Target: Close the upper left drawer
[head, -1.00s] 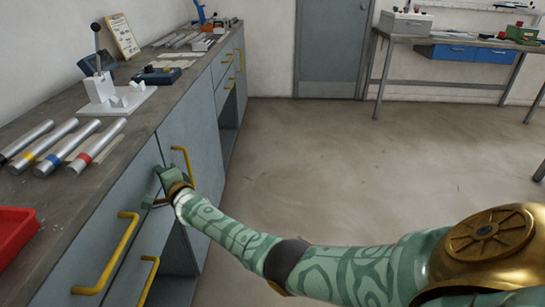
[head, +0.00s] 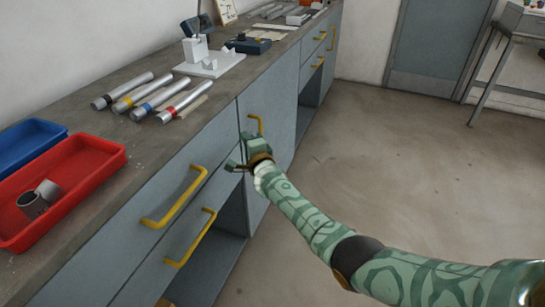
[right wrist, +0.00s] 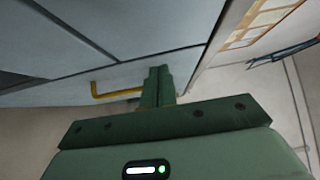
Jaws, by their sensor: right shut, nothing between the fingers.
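The upper left drawer (head: 112,242) is the long grey front under the worktop, with a yellow bar handle (head: 176,197). Its front looks about level with the cabinet face; I cannot tell whether a small gap remains. My left gripper is out of view.
Below is a second drawer with a yellow handle (head: 192,238), above an open recess. The worktop (head: 95,125) bears a red tray (head: 105,180), a blue tray (head: 25,143), several metal cylinders and a white jig (head: 208,64). The floor (head: 370,170) at right is clear.

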